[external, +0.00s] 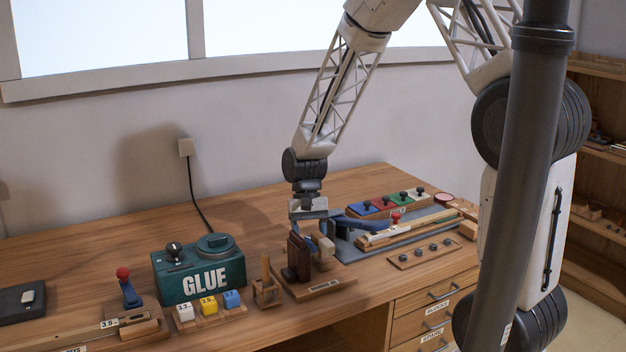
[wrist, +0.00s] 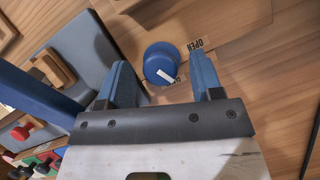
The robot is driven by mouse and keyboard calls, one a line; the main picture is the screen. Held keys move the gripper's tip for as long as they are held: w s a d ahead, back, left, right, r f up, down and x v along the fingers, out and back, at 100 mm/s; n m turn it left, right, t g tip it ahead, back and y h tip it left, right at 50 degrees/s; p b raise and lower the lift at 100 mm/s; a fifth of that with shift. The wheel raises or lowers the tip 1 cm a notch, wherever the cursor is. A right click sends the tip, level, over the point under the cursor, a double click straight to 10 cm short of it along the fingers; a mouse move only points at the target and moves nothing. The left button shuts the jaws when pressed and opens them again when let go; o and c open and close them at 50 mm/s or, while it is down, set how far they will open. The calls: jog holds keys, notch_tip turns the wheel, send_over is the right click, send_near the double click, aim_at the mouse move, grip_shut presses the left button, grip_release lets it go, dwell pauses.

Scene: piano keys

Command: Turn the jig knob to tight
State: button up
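The knob (wrist: 161,62) is a round blue cap with a white pointer mark, seen from above in the wrist view. The mark slants toward the lower right. A label reading "OPEN" (wrist: 196,45) lies just right of the knob; any "tight" label is not readable. My gripper (wrist: 163,75) is open, with one blue finger on each side of the knob and a gap visible to each. In the external view my gripper (external: 308,222) points down over the wooden jig (external: 299,256) on the bench. The knob is not clearly visible there.
A green glue box (external: 200,268) and several small coloured blocks (external: 208,305) stand left of the jig. A blue-grey tray (external: 350,250) with a blue arm and wooden rail lies close on the right. The front bench edge is near the jig.

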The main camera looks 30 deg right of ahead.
jog(key=shift+r, duration=0.1)
jog(key=a+v, duration=0.1)
jog(key=v, duration=0.6)
jog(key=shift+d+r, duration=0.3)
jog(key=shift+d, duration=0.25)
jog(key=shift+w, duration=0.15)
jog(key=a+n+t+h, duration=0.1)
jog(key=n+h, duration=0.1)
jog(key=n, duration=0.4)
jog(key=s+a+n+t+h, duration=0.1)
jog(key=a+n+h, duration=0.1)
jog(key=n, duration=0.4)
jog(key=s+a+n+t+h, duration=0.1)
jog(key=n, duration=0.5)
jog(key=shift+s+a+h, duration=0.1)
jog(key=shift+a+h, duration=0.1)
jog(key=shift+h, duration=0.2)
jog(key=shift+x, duration=3.95)
